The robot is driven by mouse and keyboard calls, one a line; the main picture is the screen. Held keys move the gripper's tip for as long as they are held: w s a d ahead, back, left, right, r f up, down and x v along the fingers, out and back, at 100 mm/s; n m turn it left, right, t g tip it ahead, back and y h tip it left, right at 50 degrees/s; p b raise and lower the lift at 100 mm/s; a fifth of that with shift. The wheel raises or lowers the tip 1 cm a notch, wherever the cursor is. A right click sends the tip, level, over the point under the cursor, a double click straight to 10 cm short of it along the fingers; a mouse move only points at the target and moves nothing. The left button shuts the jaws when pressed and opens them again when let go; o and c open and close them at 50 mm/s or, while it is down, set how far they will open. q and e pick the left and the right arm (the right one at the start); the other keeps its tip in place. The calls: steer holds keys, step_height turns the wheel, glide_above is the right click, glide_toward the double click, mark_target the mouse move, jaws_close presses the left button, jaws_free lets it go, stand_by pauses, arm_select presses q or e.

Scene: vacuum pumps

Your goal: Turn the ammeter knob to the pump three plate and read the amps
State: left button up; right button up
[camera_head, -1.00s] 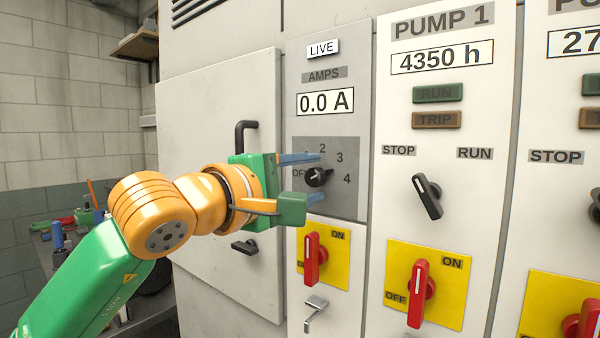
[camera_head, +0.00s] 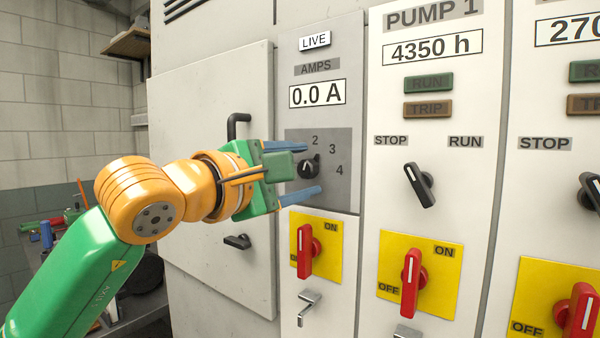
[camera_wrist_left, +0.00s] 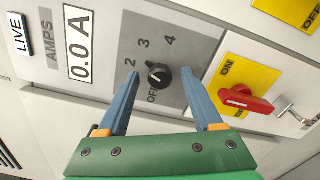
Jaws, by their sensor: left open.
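The ammeter knob (camera_head: 308,168) is a small black rotary knob on a grey plate (camera_head: 345,195) marked 2, 3 and 4. It also shows in the left wrist view (camera_wrist_left: 159,75), near an OFF mark. Its exact pointing is hard to tell. The amps display (camera_head: 318,94) above reads 0.0 A, under a LIVE label (camera_head: 315,41). My left gripper (camera_head: 312,168) is open, with one blue finger on each side of the knob; a gap shows on both sides in the wrist view. The gripper hides the plate's left part. My right gripper is not in view.
A metal latch handle (camera_head: 308,305) juts out lower down. The pump 1 panel (camera_head: 425,170) is to the right. A cabinet door (camera_head: 200,110) with a black handle stands to the left.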

arm_select(q)
steer(key=shift+s+a+f+b, duration=0.1)
steer(key=shift+s+a+b, duration=0.1)
steer(key=shift+s+b, duration=0.15)
steer(key=shift+s+a+b, duration=0.3)
steer(key=shift+s+a, duration=0.05)
steer(key=shift+s, duration=0.1)
steer(key=shift+s+a+b, duration=0.2)
steer(key=shift+b, duration=0.15)
steer(key=shift+b+v, duration=1.1)
steer(key=shift+v, duration=1.65)
